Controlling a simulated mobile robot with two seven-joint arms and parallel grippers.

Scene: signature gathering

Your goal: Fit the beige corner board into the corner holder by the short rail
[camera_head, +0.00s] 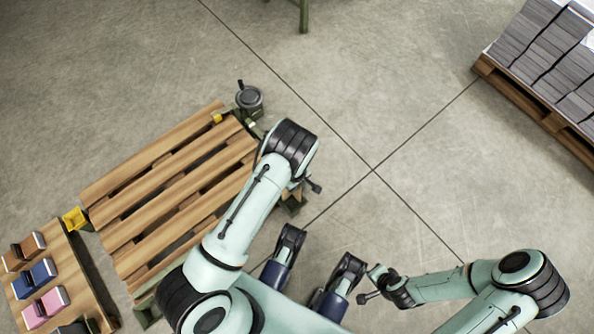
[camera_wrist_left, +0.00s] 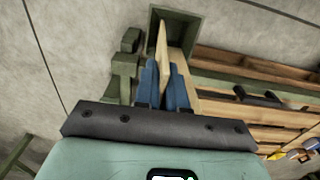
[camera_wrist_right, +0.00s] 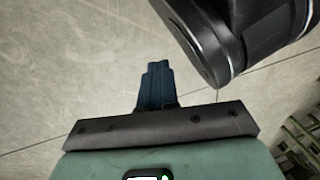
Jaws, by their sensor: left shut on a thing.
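My left gripper (camera_wrist_left: 166,85) is shut on the beige corner board (camera_wrist_left: 162,48), a thin upright strip between its blue fingers in the left wrist view. The board's far end overlaps the opening of a square green corner holder (camera_wrist_left: 155,25); I cannot tell how deep it reaches inside. In the head view the left forearm hides the board, most of the gripper and the holder by the pallet's right corner. My right gripper (camera_wrist_right: 157,85) is empty, its blue fingers together; in the head view it hangs over bare floor at the lower right.
The slatted wooden pallet (camera_head: 160,182) lies left of the left arm. It has a yellow corner piece (camera_head: 75,218) and a round grey device (camera_head: 249,98) at its edges. A wooden board with coloured blocks (camera_head: 43,305) is at lower left. Grey stacks (camera_head: 540,42) stand far right.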

